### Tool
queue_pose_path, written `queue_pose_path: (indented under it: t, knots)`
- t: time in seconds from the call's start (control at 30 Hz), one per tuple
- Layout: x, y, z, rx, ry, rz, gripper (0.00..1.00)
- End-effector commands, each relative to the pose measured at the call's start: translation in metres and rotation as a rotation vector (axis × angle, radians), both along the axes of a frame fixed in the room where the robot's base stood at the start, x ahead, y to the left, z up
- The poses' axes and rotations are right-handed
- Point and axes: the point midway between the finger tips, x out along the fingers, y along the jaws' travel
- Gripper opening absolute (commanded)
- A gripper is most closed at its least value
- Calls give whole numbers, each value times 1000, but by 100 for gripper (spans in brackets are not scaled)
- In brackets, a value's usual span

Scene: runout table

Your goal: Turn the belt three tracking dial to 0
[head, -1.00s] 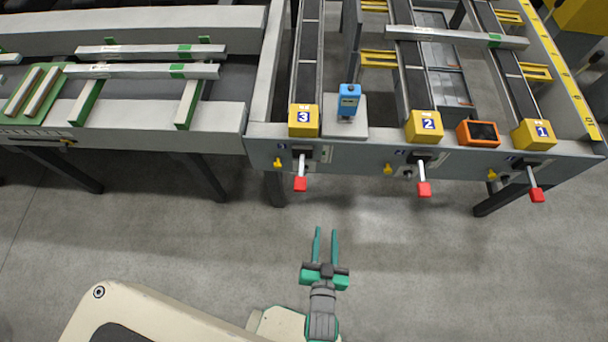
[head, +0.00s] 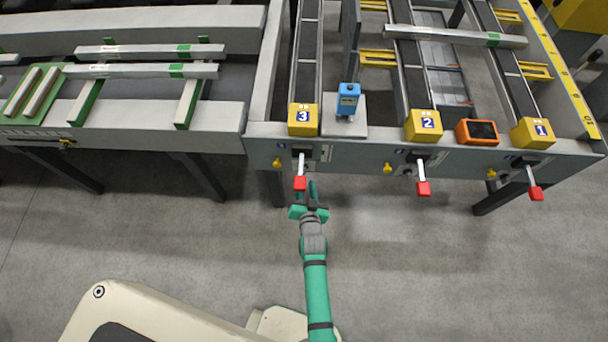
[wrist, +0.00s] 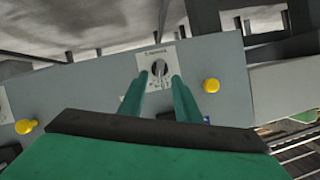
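The belt three station shows in the head view as a yellow block marked 3 (head: 303,120) above a grey front panel. My gripper (head: 307,188) is just below that panel, partly hidden by the red-tipped lever (head: 300,183). In the wrist view a white plate with a small round dark dial (wrist: 160,67) faces me. My two green fingers (wrist: 160,76) are open and empty, one either side of the dial in the picture. I cannot tell whether they touch it. The dial's markings and setting are too small to read.
Yellow knobs sit right (wrist: 211,86) and left (wrist: 25,127) of the dial in the wrist view. Similar levers stand under belt two (head: 423,187) and belt one (head: 535,192). A blue device (head: 348,98) stands beside block 3. The floor before the table is clear.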

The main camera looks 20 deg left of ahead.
Motion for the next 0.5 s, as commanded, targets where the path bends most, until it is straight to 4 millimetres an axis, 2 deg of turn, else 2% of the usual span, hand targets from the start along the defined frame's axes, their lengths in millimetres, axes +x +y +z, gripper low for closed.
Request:
queue_pose_path:
  t: [0.2, 0.5]
  knots:
    - [30, 15, -13, 0, 0, 3, 30]
    - [47, 21, -19, 1, -1, 1, 30]
